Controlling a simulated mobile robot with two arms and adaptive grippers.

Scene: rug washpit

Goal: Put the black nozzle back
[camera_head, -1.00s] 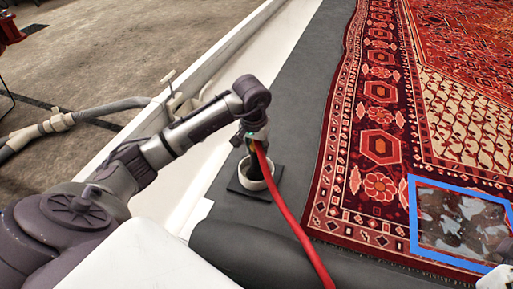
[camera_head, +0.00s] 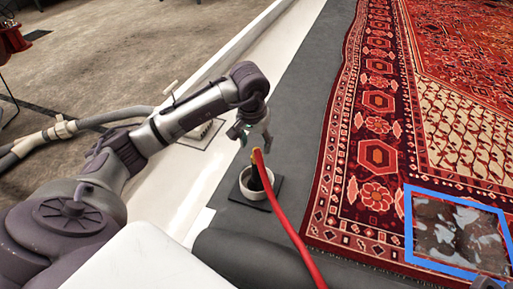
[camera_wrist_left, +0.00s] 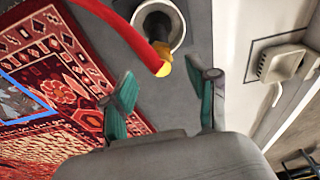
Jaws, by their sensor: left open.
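The black nozzle (camera_head: 256,177) stands in a white round cup (camera_head: 247,192) on a dark square base. A red hose (camera_head: 287,222) runs from the yellow fitting (camera_head: 257,157) at its upper end. My left gripper (camera_head: 255,140) is open and empty just above the fitting, apart from it. In the left wrist view, the black nozzle (camera_wrist_left: 157,25) sits inside the cup (camera_wrist_left: 179,39). The yellow fitting (camera_wrist_left: 165,68) shows beyond my open fingers (camera_wrist_left: 166,88), with clear space between. My right gripper cannot be made out.
A patterned red rug (camera_head: 377,155) lies to the right, with a blue frame (camera_head: 408,225) on its near corner. A rolled dark mat (camera_head: 250,258) lies in front. A pale ledge with a drain grate (camera_head: 204,133) and a grey hose (camera_head: 62,130) are to the left.

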